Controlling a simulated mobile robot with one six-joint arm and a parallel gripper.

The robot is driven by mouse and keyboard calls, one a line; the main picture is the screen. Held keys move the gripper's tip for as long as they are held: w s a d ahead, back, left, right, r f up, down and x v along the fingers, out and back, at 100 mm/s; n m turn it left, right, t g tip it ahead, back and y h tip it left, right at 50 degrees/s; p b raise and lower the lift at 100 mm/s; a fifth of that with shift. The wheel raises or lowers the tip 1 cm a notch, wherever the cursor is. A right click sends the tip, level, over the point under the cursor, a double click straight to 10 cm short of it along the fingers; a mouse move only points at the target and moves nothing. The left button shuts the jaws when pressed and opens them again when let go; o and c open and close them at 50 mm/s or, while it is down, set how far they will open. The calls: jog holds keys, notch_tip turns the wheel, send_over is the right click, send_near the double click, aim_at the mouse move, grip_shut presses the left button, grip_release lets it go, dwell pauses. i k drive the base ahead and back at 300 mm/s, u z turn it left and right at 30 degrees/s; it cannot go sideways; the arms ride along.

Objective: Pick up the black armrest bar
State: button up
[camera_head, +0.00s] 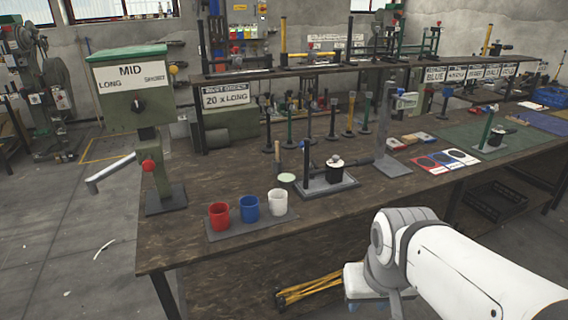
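Several upright bars with dark feet stand in the middle of the bench, in black, green and yellow. One black bar (307,158) rises from a grey fixture plate (318,188) near the front. Another black bar (310,120) stands behind it, below the shelf. I cannot tell which of the black bars is the armrest bar. My white arm reaches in from the lower right, in front of the bench. No bar is seen in contact with my arm.
A green press marked MID (130,85) stands at the bench's left end. Red (218,216), blue (249,209) and white (277,204) cups stand on a grey mat near the front edge. A loaded shelf (300,68) spans the back. The bench's front-left surface is bare.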

aim_at(335, 176)
jog(key=u, duration=0.05)
jog(key=i, duration=1)
jog(key=u, duration=0.05)
